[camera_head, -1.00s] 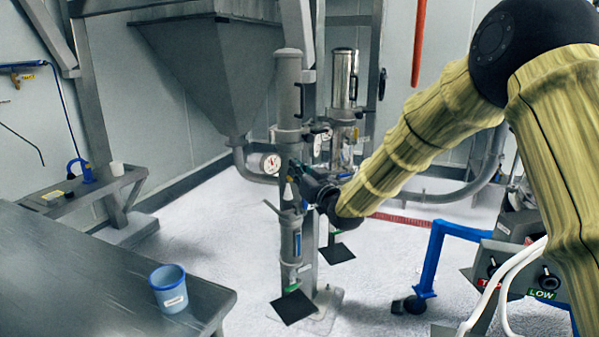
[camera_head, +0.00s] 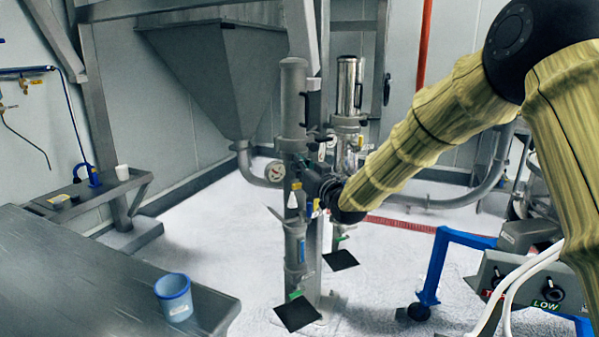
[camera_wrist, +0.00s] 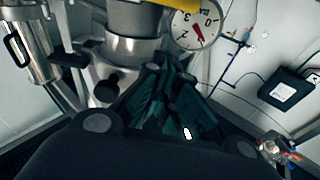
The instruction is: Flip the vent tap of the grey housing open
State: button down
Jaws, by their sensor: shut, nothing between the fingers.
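The grey housing (camera_head: 293,95) is an upright matte cylinder on a post, left of a polished steel housing (camera_head: 349,85). A round gauge (camera_head: 275,172) sits at the grey housing's lower left; a gauge with a red needle (camera_wrist: 195,28) also shows in the wrist view. My gripper (camera_head: 308,178) is just right of the post, below the grey cylinder. In the wrist view its dark fingers (camera_wrist: 167,78) are together and empty, in front of metal fittings (camera_wrist: 125,50). I cannot clearly pick out the vent tap or tell its position; fingers and fittings overlap there.
A metal table (camera_head: 100,285) with a blue cup (camera_head: 174,298) is at the lower left. A blue-framed cart (camera_head: 437,262) with a control box stands at the right. A large hopper (camera_head: 225,75) is behind. Black plates (camera_head: 298,313) lie low beneath the housings.

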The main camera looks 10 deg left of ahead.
jog(key=b+v, duration=0.1)
jog(key=v, duration=0.9)
jog(key=shift+b, duration=0.4)
jog(key=s+d+f+m+g+h+p, duration=0.1)
jog(key=s+d+f+m+g+h, duration=0.3)
jog(key=f, duration=0.9)
jog(key=s+d+f+n+t+h+p, duration=0.1)
jog(key=s+d+f, duration=0.4)
jog(key=f, duration=0.7)
jog(key=s+d+f+m+g+h+p, duration=0.1)
jog(key=s+d+f+m+g+h, duration=0.3)
jog(key=f, duration=0.9)
jog(key=s+d+f+g+h+p, duration=0.1)
jog(key=s+d+f, duration=0.4)
jog(key=s, duration=0.8)
jog(key=s+d+f+g+h+p, duration=0.1)
jog(key=s+d+f+g, duration=0.3)
jog(key=s, duration=0.9)
jog(key=s+d+f+g+h, duration=0.1)
jog(key=s+d+f+g, duration=0.1)
jog(key=s+d+f, duration=0.6)
jog(key=s, duration=0.6)
jog(key=shift+d+m+g+h+p, duration=0.2)
jog(key=shift+m+g+h+p, duration=0.1)
jog(key=shift+g+h+p, duration=0.1)
